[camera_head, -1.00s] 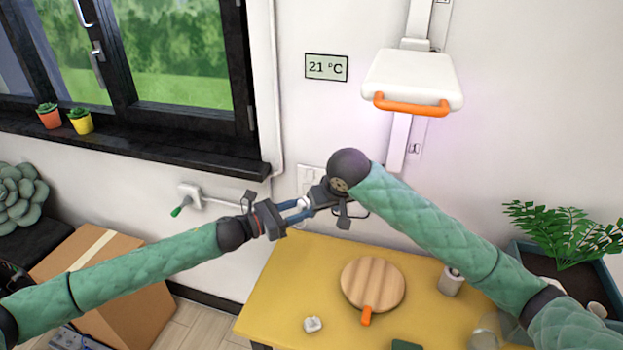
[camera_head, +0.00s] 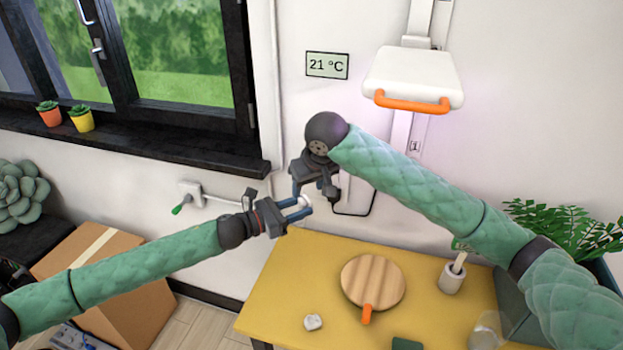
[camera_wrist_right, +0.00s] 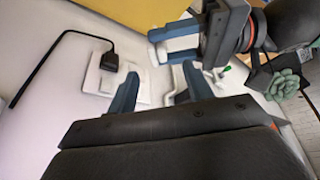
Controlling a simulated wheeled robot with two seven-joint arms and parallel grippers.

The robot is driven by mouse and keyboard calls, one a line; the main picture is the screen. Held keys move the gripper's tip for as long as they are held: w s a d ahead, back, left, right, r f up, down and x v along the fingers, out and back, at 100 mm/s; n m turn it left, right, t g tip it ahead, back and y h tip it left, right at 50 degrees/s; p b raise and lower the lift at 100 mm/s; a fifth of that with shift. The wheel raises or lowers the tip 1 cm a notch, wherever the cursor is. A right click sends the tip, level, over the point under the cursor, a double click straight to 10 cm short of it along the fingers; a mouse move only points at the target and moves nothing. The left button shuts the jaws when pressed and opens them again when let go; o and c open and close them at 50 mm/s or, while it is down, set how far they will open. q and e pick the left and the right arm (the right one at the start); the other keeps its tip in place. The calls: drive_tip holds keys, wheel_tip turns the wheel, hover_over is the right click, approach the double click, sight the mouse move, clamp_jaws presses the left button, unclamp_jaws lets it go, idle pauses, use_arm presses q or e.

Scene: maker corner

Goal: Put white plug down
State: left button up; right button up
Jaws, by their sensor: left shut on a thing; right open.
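My left gripper (camera_head: 296,207) is shut on the white plug (camera_head: 304,200), which shows as a small white piece at its blue fingertips, above the table's back left edge. In the right wrist view the plug (camera_wrist_right: 178,46) is a pale block between the left gripper's fingers, which partly hide it. My right gripper (camera_head: 315,190) is open and empty, just above and to the right of the plug, in front of the wall. Its two blue fingers (camera_wrist_right: 158,93) stand apart in the right wrist view.
The yellow table (camera_head: 270,300) holds a round wooden board (camera_head: 372,280), a small white lump (camera_head: 313,322) and a cup (camera_head: 452,280) at right. A black plug with a cable (camera_wrist_right: 109,62) sits in the wall socket. Bare tabletop lies left of the board.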

sight(304, 200)
drive_tip(key=x, duration=0.8)
drive_tip(key=shift+w, duration=0.1)
drive_tip(key=c, duration=1.1)
use_arm(q)
drive_tip(key=o, duration=1.3)
drive_tip(key=shift+o, duration=0.2)
